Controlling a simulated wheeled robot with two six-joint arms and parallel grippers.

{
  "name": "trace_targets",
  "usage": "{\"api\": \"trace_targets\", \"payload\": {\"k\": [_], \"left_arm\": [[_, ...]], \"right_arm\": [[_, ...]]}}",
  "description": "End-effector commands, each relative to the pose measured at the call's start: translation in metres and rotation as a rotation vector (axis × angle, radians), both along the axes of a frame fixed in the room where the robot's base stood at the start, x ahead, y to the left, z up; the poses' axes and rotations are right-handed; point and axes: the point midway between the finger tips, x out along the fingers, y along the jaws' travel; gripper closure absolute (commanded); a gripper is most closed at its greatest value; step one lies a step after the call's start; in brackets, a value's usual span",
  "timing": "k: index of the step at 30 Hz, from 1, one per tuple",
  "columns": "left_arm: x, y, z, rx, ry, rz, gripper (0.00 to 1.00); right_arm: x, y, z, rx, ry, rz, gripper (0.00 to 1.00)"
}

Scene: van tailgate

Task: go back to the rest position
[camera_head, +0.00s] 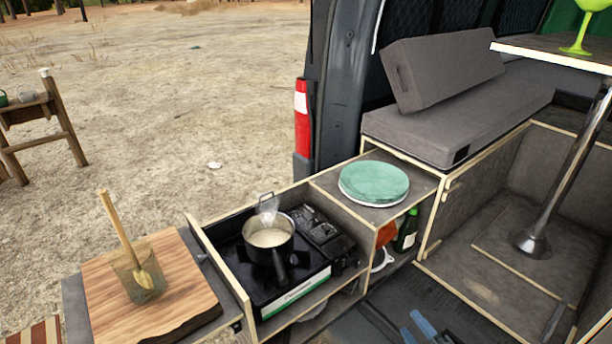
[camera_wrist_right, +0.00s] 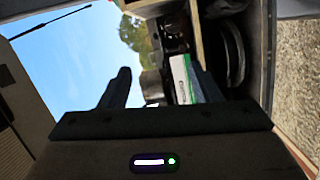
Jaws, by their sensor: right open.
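My right gripper (camera_head: 416,328) shows at the bottom edge of the head view, low in front of the van's kitchen drawer, with only its bluish fingertips and a dark part in sight. In the right wrist view its two dark fingers (camera_wrist_right: 160,78) stand apart with nothing held between them. The gripper is open and appears clear of the things around it. My left gripper is in neither view.
A black stove (camera_head: 290,291) carries a pot (camera_head: 270,239) with pale contents. Green plates (camera_head: 374,182) lie on the shelf right of it. A wooden board (camera_head: 185,285) holds a glass (camera_head: 140,281) with a wooden utensil. A table leg (camera_head: 572,170) stands at the right.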

Motion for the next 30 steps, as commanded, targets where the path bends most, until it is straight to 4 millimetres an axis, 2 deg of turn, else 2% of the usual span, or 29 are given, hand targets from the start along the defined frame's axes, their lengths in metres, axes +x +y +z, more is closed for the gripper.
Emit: {"api": "trace_targets", "payload": {"k": [8, 13, 16, 20, 24, 30], "left_arm": [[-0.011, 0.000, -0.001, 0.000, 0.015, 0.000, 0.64], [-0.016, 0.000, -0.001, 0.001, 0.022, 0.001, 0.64], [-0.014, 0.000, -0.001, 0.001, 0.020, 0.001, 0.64], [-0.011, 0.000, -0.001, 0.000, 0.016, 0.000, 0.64], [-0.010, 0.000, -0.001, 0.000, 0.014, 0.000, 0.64], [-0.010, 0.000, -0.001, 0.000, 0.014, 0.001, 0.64]], "right_arm": [[-0.003, -0.033, 0.021, 0.189, 0.097, -0.280, 0.43], [-0.024, -0.061, 0.027, 0.392, 0.246, -0.537, 0.43], [-0.045, -0.071, 0.023, 0.516, 0.366, -0.680, 0.43], [-0.081, -0.073, 0.015, 0.662, 0.551, -0.844, 0.43], [-0.125, -0.064, 0.007, 0.781, 0.760, -0.979, 0.43], [-0.171, -0.045, 0.005, 0.860, 0.979, -1.084, 0.43]]}}
